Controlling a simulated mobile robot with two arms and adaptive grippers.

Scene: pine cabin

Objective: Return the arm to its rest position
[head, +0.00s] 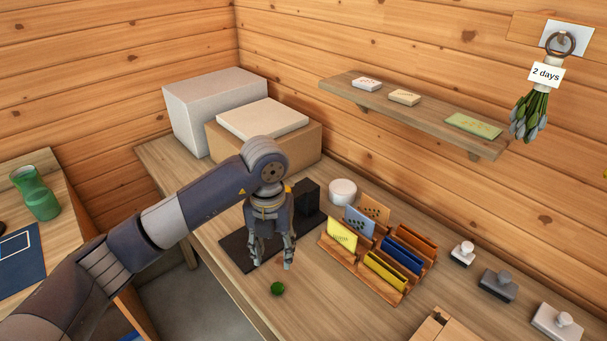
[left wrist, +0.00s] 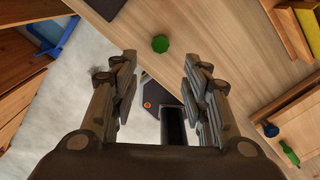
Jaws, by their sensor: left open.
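My left arm reaches in from the left in the head view. Its left gripper (head: 273,262) points down over the desk (head: 230,245), near the front edge of a dark mat (head: 238,254). The fingers are apart with nothing between them. In the left wrist view the left gripper (left wrist: 158,85) shows its two fingers wide apart. A small green round object (head: 278,288) lies on the desk just in front of the gripper, apart from it; it also shows in the left wrist view (left wrist: 160,44). My right gripper is not in view.
A wooden rack (head: 378,284) with coloured cards stands right of the gripper. A black block (head: 307,197) and a white round container (head: 342,192) are behind it. Boxes (head: 215,105) fill the back corner. Several stamps (head: 498,286) stand at right. A wall shelf (head: 415,115) hangs above.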

